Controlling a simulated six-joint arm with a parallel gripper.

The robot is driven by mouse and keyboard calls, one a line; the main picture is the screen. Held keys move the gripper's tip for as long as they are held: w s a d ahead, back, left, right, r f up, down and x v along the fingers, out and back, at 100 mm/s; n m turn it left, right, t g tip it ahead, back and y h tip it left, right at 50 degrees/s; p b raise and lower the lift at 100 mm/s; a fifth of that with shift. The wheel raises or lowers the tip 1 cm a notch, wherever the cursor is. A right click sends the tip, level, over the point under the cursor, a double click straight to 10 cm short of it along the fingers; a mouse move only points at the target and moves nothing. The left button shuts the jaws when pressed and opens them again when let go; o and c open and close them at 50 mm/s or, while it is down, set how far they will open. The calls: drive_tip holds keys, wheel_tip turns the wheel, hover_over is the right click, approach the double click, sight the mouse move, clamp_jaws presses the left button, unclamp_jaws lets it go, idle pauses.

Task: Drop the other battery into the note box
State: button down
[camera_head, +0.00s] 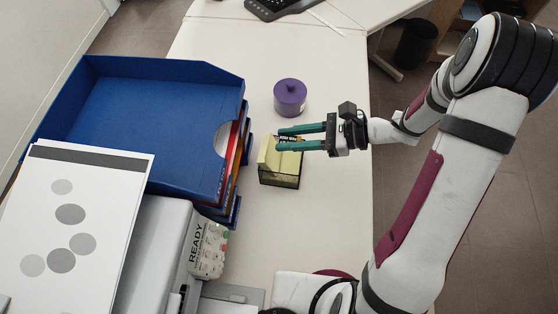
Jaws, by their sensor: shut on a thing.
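My gripper (290,137) reaches in from the right with teal fingers. It is shut on a battery (285,139), which shows as a small dark and orange piece between the fingers. The note box (285,181) is a small dark see-through box with yellow notes (268,154) standing up in it. The gripper and battery are over the back part of the note box in this view. I cannot tell how high above the box they are. The inside of the box is mostly hidden, and no second battery can be made out.
A stack of letter trays, blue on top (150,110), stands left of the note box. A purple lidded pot (290,96) stands behind the gripper. A printer (165,250) with printed paper (75,220) is at the front left. The white table (325,225) is clear right of the box.

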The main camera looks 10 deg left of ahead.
drive_tip(key=c, duration=0.5)
unclamp_jaws()
drive_tip(key=v, duration=1.5)
drive_tip(key=shift+d+r, duration=0.25)
drive_tip(key=shift+d, duration=0.1)
